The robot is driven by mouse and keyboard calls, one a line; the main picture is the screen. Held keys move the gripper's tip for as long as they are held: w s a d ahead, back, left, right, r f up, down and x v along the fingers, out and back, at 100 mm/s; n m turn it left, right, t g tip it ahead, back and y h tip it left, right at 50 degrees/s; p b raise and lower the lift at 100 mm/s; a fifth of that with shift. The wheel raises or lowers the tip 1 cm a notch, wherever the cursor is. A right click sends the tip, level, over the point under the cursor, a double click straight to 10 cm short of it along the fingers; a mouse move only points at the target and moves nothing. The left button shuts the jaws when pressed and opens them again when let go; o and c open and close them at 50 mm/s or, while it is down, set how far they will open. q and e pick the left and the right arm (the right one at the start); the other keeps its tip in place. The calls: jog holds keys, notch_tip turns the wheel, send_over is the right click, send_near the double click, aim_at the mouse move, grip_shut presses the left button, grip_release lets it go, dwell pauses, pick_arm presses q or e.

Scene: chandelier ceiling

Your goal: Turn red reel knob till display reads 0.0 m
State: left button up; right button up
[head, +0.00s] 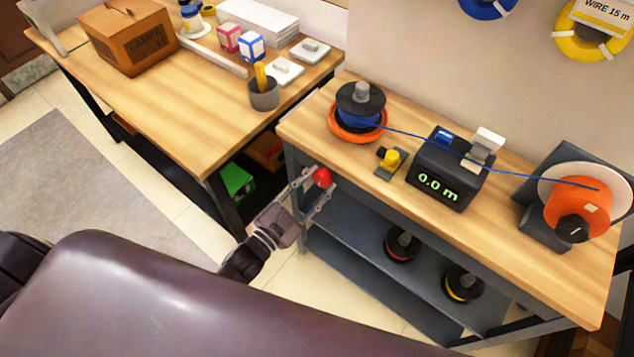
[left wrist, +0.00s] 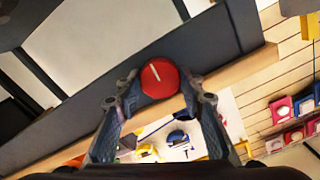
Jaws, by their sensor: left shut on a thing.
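The red reel knob (head: 322,177) sits at the left front end of the workbench. My left gripper (head: 314,191) is at it, shut on it with a finger on either side. In the left wrist view the round knob (left wrist: 160,78) shows a short white mark, tilted from upright, between the fingertips of my left gripper (left wrist: 158,86). The dark display box (head: 443,168) reads 0.0 m in green. A blue wire (head: 505,174) runs from the spool (head: 361,103) through the box to the orange reel (head: 579,209). My right gripper is not in view.
A yellow-topped device (head: 389,161) stands between spool and display box. Two spools sit on the lower grey shelf (head: 370,225). A wooden table (head: 170,98) at left holds a carton (head: 128,38) and small boxes. Wire coils hang on the wall.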

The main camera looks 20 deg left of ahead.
pick_arm(q)
jog(key=o, duration=1.1)
jog(key=v, duration=1.2)
jog(key=s+a+f+n+g+y, duration=0.1)
jog(key=s+f+n+g+y, duration=0.15)
jog(key=f, duration=0.75)
jog(key=s+a+f+n+g+y, duration=0.1)
jog(key=s+a+f+g, duration=0.2)
jog(key=f, duration=0.6)
jog(key=s+f+n+g+y, duration=0.15)
jog(key=s+f, duration=0.25)
jog(key=f, duration=0.6)
jog(key=s+f+g, duration=0.3)
jog(key=s+f, duration=0.1)
jog(key=s, duration=0.3)
jog(key=s+f+n+g, duration=0.1)
jog(key=s+f+g, duration=0.2)
jog(key=s+f, duration=0.2)
jog(key=s+f+n+g+y, duration=0.1)
jog(key=s+f+g, duration=0.2)
jog(key=s, duration=0.6)
jog(key=shift+s+a+f, duration=0.1)
jog(key=shift+s+f, duration=0.05)
jog(key=shift+f, duration=0.35)
jog(key=shift+s+a+f, duration=0.1)
jog(key=shift+s+f, duration=0.05)
jog(key=shift+f, duration=0.3)
